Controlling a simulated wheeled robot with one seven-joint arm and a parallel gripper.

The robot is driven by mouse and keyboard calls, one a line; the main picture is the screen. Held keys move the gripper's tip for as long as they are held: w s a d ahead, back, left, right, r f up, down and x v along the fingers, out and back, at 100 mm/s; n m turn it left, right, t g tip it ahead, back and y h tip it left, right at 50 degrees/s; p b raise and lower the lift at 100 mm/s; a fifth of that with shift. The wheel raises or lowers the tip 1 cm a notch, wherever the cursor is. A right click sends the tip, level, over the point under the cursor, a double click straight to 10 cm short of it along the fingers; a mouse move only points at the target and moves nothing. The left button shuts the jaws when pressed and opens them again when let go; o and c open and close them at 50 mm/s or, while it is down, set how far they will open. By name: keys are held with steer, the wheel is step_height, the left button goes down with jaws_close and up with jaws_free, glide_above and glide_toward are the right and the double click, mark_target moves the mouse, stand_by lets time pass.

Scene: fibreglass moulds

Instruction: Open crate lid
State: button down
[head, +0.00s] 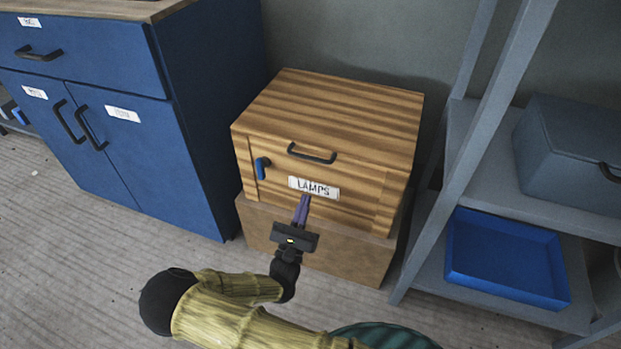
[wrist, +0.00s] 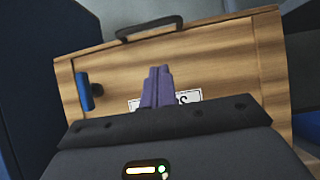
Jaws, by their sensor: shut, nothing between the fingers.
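The wooden crate (head: 330,112) has striped grain, a label reading LAMPS (head: 314,187) and a black handle (head: 311,154) at the top of its front. A blue latch (head: 262,168) sits at the left of the front. The lid looks closed. My gripper (head: 304,199) is in front of the crate, just below the label, its purple fingers together and empty. In the wrist view the fingers (wrist: 157,80) cover part of the label, with the blue latch (wrist: 85,91) to their left and the black handle (wrist: 158,27) above. I cannot tell whether the fingertips touch the front.
The crate rests on a plain brown box (head: 330,251). A blue cabinet (head: 205,110) stands close on the left. A grey shelf (head: 470,130) on the right holds a blue tray (head: 505,285) and a grey box (head: 570,150). The floor at front left is clear.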

steer(key=w+d+r+b, duration=0.1)
steer(key=w+r+b, duration=0.2)
steer(key=r, duration=0.3)
steer(key=shift+w+d+r, duration=0.25)
steer(key=shift+w+d, duration=0.1)
steer(key=shift+w, duration=0.4)
steer(key=shift+r, duration=0.1)
